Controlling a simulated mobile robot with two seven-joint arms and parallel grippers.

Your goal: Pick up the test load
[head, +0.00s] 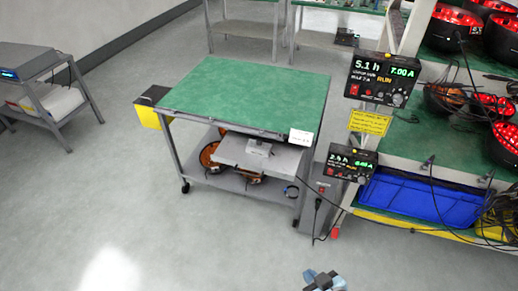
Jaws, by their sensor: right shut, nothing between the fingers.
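I cannot tell for certain which thing is the test load. On the lower shelf of the green-topped cart (245,95) lies a flat grey case (232,152) with a small pale device (259,148) on it. Orange round parts (209,154) show beside and under the case. A tall dark grey unit (322,190) with a cable stands at the cart's right side. My right gripper (325,279) is at the bottom edge of the head view, shut and empty, well in front of the cart and apart from everything. My left gripper is out of view.
At right, a rack holds red-lit round units (490,103), two control boxes with displays (376,80), a blue crate (420,198) and hanging cables. A yellow box (148,115) hangs on the cart's left. A grey bench (30,65) stands far left. The floor in front is clear.

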